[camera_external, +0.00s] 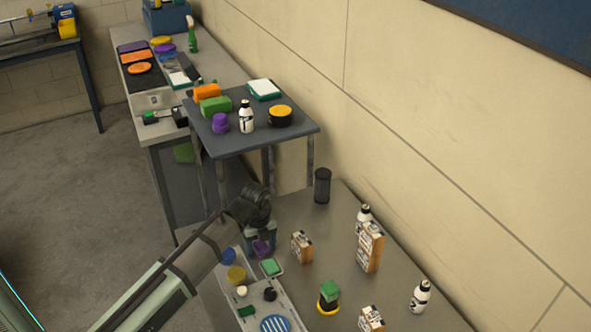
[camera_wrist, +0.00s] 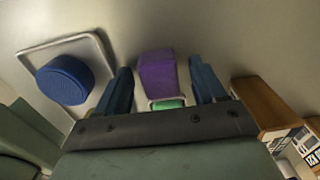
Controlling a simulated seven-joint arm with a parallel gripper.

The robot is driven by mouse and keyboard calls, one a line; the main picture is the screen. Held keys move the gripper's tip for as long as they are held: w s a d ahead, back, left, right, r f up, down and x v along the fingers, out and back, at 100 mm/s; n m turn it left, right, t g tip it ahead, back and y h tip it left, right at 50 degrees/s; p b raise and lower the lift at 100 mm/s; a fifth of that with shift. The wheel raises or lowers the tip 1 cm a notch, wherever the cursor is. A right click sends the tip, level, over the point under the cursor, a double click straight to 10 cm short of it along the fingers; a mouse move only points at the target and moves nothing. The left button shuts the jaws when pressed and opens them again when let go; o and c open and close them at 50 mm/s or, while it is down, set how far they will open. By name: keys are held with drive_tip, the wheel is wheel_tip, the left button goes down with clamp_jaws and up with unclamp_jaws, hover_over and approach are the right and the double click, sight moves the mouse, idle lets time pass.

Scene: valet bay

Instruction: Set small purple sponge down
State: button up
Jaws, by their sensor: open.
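The small purple sponge (camera_wrist: 157,74) sits between the fingers of my gripper (camera_wrist: 163,86) in the wrist view, with a gap on each side. The fingers are spread open. In the external view the purple sponge (camera_external: 261,248) shows under my gripper (camera_external: 260,236), low over the grey table by the tray's far end. A green edge (camera_wrist: 168,104) shows just beside the sponge in the wrist view. Whether the sponge's underside rests fully on the surface is hidden.
A round blue sponge (camera_wrist: 66,80) lies left of my gripper. The grey tray (camera_external: 291,306) holds several pads. A small carton (camera_external: 301,246) stands close on the right, with a larger carton (camera_external: 369,247) and bottles beyond. A raised shelf (camera_external: 222,148) stands behind.

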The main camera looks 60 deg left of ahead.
sight(261, 245)
drive_tip(key=shift+r, duration=0.15)
wheel_tip(261, 245, up, 12)
idle(0.7)
